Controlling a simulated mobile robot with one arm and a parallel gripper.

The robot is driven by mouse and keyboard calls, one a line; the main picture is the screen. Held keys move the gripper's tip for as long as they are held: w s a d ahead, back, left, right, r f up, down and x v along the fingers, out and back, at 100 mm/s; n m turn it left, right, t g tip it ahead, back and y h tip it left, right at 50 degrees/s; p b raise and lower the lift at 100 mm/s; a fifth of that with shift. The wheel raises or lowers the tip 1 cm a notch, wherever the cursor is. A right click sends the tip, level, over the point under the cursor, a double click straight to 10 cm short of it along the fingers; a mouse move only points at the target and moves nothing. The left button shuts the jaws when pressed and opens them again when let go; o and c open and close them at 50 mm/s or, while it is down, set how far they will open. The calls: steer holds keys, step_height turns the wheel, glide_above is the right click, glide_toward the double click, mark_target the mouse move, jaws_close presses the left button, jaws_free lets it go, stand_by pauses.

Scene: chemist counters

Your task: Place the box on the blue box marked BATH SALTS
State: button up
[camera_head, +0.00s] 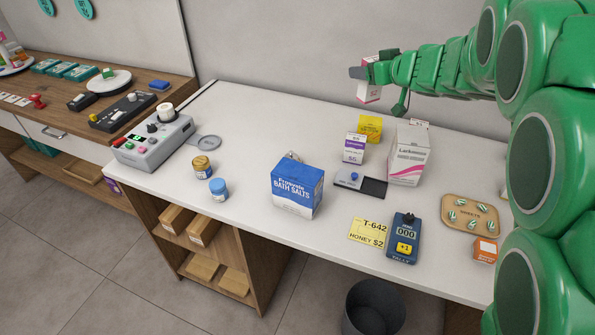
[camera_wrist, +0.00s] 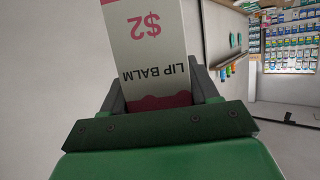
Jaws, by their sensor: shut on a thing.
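A white and pink box (camera_head: 370,91) is held between the fingers of my gripper (camera_head: 372,72), up in the air over the back of the white counter. In the wrist view the box (camera_wrist: 150,40) reads LIP BALM and $2, upside down, between the two fingers of my gripper (camera_wrist: 160,95). The blue box marked BATH SALTS (camera_head: 297,188) stands on the counter, in front and left of my gripper and well apart from it. Its top appears clear, with a small grey thing (camera_head: 292,156) showing at its back edge.
A purple and white box (camera_head: 354,148), a yellow box (camera_head: 369,128) and a tall Larkspur-like white box (camera_head: 409,155) stand right of the blue box. A grey scale-like machine (camera_head: 155,143) and two jars stand left. A tally device (camera_head: 403,238) and a tray (camera_head: 470,226) are front right.

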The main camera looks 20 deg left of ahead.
steer(key=s+a+f+n+g+y, duration=0.15)
steer(key=s+a+n+g, duration=0.25)
steer(key=s+a, duration=0.45)
steer(key=n+g+y, duration=0.2)
steer(key=n+g, duration=0.2)
steer(key=g, duration=0.1)
glide_above(292, 170)
step_height(292, 170, down, 4)
steer(key=shift+a+f, duration=0.1)
steer(key=shift+f, duration=3.75)
steer(key=shift+f, duration=0.1)
steer(key=o, duration=1.1)
steer(key=shift+r, duration=0.2)
steer(key=shift+v, duration=6)
steer(key=shift+s, duration=0.15)
